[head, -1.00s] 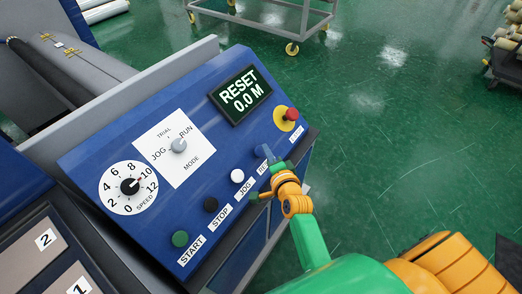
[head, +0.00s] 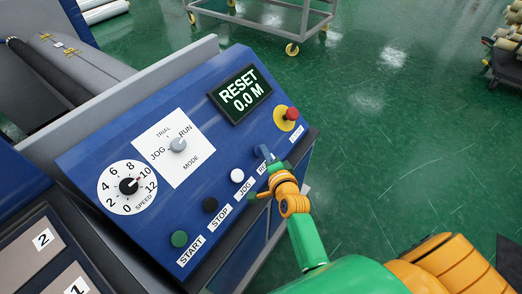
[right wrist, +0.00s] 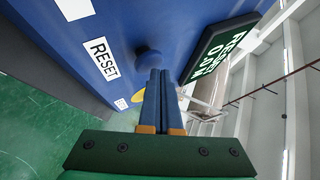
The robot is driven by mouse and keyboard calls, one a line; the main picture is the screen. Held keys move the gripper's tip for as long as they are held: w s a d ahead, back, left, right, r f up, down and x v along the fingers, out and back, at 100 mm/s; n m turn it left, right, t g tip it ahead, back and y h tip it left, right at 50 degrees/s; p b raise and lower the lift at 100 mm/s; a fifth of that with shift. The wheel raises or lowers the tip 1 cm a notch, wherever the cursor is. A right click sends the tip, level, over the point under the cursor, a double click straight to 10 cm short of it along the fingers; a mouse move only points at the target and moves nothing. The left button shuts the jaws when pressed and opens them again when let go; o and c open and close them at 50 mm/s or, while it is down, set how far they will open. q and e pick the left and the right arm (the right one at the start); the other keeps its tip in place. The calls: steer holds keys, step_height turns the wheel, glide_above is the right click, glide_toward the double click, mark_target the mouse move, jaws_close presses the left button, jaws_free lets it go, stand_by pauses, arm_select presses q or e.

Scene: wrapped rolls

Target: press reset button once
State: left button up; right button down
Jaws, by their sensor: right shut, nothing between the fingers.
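The blue round reset button (right wrist: 149,60) stands on the blue sloped panel beside the white RESET label (right wrist: 103,59) in the right wrist view. The display (head: 240,94) reads "RESET 0.0 M". My left gripper is not in view.
A white button (head: 237,176), black button (head: 210,205) and green button (head: 179,239) line the panel's lower edge. A red emergency knob (head: 292,114) on a yellow disc is close to the right. The mode switch (head: 178,144) and speed dial (head: 128,186) lie left.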

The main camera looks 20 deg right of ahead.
steer(key=shift+w+a+f+b, duration=0.25)
steer(key=shift+w+f+b, duration=0.15)
steer(key=shift+f+b, duration=0.25)
stand_by(0.8)
steer(key=shift+s+d+r+p, duration=0.25)
steer(key=shift+s+r+p, duration=0.15)
steer(key=shift+r+p, duration=0.5)
steer(key=shift+s+d+r+p, duration=0.15)
steer(key=shift+s+p, duration=0.1)
steer(key=shift+p, duration=0.25)
steer(key=s+r+p, duration=0.1)
steer(key=s+d+r+p, duration=0.1)
steer(key=p, duration=0.1)
steer(key=r+p, duration=0.1)
steer(key=shift+s+d+r+p, duration=0.35)
steer(key=shift+s+p, duration=0.05)
